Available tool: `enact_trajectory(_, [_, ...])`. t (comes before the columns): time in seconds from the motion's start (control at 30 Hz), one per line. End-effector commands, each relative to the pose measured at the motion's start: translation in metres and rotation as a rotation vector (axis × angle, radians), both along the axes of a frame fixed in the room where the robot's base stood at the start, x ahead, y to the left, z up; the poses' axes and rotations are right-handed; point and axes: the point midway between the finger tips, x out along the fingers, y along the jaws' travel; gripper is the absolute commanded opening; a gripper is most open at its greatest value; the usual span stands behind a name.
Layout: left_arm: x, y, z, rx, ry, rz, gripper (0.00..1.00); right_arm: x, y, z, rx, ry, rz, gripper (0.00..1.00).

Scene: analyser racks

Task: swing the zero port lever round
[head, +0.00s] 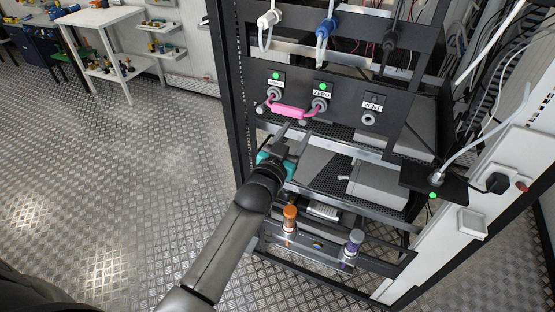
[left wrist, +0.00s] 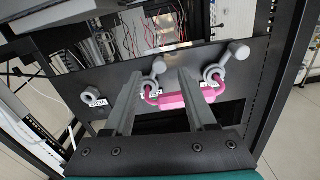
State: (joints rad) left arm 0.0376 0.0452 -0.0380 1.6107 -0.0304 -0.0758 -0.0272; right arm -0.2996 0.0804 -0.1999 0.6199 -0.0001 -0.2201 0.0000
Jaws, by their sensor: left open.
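The zero port (head: 320,104) sits in the middle of a dark panel, under the ZERO label and a green light. Its grey knobbed lever (left wrist: 158,68) shows in the left wrist view. A pink link (head: 289,111) spans from the zero port to the port on its left (head: 274,94); it also shows in the left wrist view (left wrist: 172,101). My left gripper (head: 292,130) is open, just below the pink link in the head view. In the left wrist view, the zero lever appears between its fingertips (left wrist: 160,76); contact cannot be told. My right gripper is not in view.
The VENT port (head: 369,118) is right of the zero port. White, blue and dark connectors hang above the panel. Open floor lies left of the rack.

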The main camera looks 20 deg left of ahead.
Motion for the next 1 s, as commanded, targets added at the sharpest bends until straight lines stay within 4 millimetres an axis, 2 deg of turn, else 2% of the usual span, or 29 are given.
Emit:
enact_trajectory(0.3, [-0.055,0.002,-0.001,0.001,0.003,0.0,0.57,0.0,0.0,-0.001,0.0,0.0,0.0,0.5])
enact_trajectory(0.6, [-0.097,0.004,-0.001,0.001,0.002,0.0,0.57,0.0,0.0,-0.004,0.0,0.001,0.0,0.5])
enact_trajectory(0.8, [-0.11,0.004,0.0,0.001,0.0,0.0,0.57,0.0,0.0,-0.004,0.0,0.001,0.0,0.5])
enact_trajectory(1.0, [-0.113,0.004,0.0,0.001,0.0,0.0,0.57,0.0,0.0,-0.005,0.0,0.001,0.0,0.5])
